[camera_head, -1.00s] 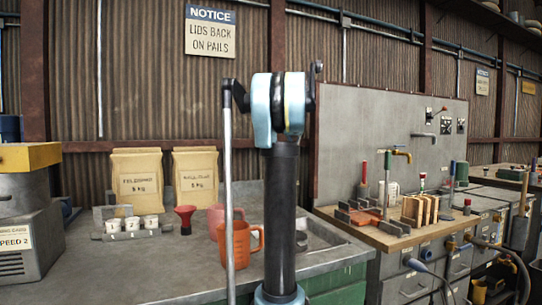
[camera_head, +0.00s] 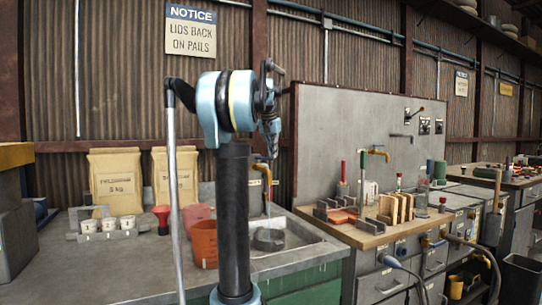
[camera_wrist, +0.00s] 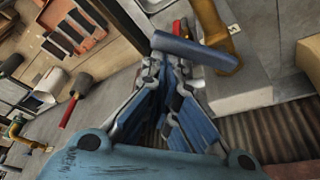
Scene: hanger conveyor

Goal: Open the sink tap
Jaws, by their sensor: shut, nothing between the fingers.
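The sink tap shows brass-yellow beside the sink (camera_head: 300,246) in the head view, partly hidden behind my arm. The wrist view shows a large brass piece (camera_wrist: 213,25) close by, with a blue bar-like lever (camera_wrist: 196,51) crossing just beyond my fingertips. My gripper (camera_wrist: 172,68) is shut and empty, its fingers pointing toward the blue lever. I cannot tell whether they touch it. In the head view my gripper (camera_head: 272,153) points down just above the tap area, right of my dark upright column. The lever's exact angle is unclear.
Paper bags (camera_head: 116,182) lean at the back. A second yellow tap (camera_head: 378,153) rises over the wooden workbench (camera_head: 350,236) at right. The grey panel (camera_head: 345,120) stands behind.

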